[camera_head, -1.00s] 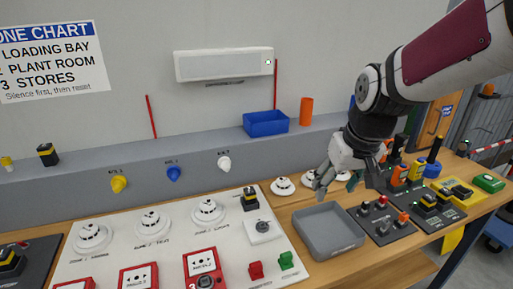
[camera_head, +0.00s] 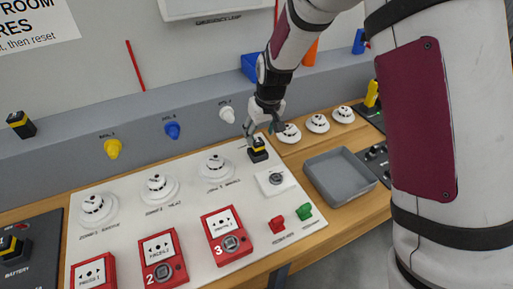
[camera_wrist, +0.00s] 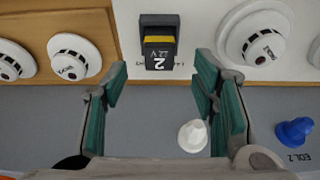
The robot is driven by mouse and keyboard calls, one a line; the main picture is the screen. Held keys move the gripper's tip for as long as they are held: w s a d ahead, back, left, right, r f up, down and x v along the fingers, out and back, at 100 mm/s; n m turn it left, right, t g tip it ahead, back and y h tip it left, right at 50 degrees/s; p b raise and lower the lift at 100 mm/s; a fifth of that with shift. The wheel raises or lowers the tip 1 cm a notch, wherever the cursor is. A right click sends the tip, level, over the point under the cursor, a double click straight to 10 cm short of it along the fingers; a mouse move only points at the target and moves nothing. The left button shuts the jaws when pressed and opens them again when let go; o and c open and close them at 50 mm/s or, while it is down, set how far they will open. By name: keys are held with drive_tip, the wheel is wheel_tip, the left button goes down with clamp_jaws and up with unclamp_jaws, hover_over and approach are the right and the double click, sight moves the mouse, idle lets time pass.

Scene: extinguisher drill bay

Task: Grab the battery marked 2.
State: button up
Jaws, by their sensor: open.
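The battery marked 2 (camera_wrist: 160,52) is a black block with a yellow band and a white "2" and "12 V", upside down in the wrist view. It stands at the upper right corner of the white panel (camera_head: 120,205), and its yellow and black body (camera_head: 258,152) shows in the head view. My gripper (camera_head: 264,124) is open and empty just above it in the head view. In the wrist view the green-padded fingers of my gripper (camera_wrist: 160,85) stand either side of the battery's line, with the battery beyond their tips. Contact cannot be seen.
White detectors (camera_head: 216,167) stand on the panel, more to the right (camera_head: 317,123). A grey tray (camera_head: 340,178) is right of the panel. A white knob (camera_head: 227,114) sticks out behind the battery. Other batteries stand on the ledge (camera_head: 21,125) and at far left (camera_head: 12,248).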

sight(258, 141)
drive_tip(key=shift+p+x, duration=0.5)
drive_tip(key=shift+x, duration=2.9)
drive_tip(key=shift+w+r, duration=0.1)
drive_tip(key=shift+w, duration=0.05)
clamp_jaws()
